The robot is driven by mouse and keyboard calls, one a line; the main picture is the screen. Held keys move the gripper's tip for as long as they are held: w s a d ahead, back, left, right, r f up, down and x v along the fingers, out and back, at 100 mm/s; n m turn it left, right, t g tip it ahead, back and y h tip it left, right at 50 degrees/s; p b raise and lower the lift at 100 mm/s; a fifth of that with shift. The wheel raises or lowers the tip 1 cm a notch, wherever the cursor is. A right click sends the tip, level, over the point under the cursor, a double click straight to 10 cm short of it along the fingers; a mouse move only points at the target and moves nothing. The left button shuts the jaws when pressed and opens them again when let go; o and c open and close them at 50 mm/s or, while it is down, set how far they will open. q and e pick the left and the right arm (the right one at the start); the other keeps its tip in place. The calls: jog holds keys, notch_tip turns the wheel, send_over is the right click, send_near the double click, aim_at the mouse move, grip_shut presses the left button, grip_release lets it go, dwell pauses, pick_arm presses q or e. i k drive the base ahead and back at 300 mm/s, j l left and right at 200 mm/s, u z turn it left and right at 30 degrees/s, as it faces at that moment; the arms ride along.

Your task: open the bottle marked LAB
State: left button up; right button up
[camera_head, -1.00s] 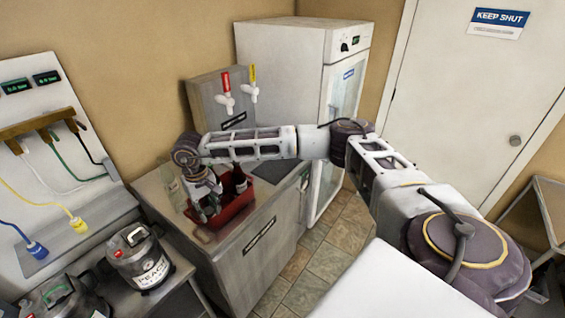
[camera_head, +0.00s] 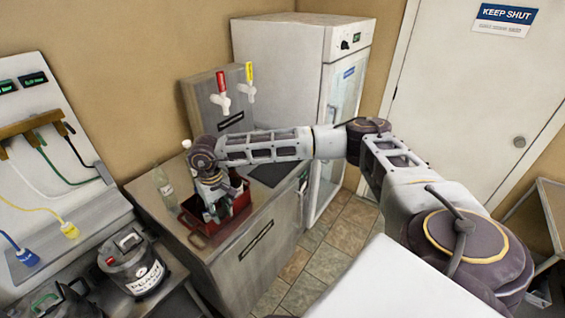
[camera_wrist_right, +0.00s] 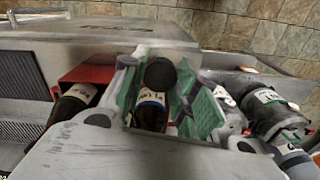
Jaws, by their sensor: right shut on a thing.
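The red crate (camera_head: 192,238) stands on the grey counter and holds dark bottles. My right gripper (camera_head: 216,212) reaches down into it from above, hiding much of its inside. In the right wrist view, the right gripper (camera_wrist_right: 160,88) has its green-padded fingers on both sides of a dark bottle (camera_wrist_right: 151,117) with a round black cap (camera_wrist_right: 160,73). It is shut on this bottle near the top. The label is white and blue, but I cannot read it surely as LAB. A second dark bottle (camera_wrist_right: 75,98) lies left of the fingers. My left gripper is out of view.
A clear bottle (camera_head: 163,187) stands left of the crate. A tap box (camera_head: 205,105) with red and yellow handles is behind. A bucket marked PEACH (camera_head: 135,265) is at the lower left. A dark mat (camera_head: 268,172) lies right of the crate.

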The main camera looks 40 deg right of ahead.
aim_at(161, 181)
jog(key=i+l, duration=0.2)
jog(key=l, duration=0.25)
jog(key=i+l+z, duration=0.1)
jog(key=l, duration=0.3)
jog(key=i+l, duration=0.25)
jog(key=l, duration=0.2)
jog(key=i+l+z, duration=0.1)
jog(key=l, duration=0.3)
jog(key=i+l, duration=0.3)
jog(key=l+z, duration=0.05)
jog(key=l, duration=0.1)
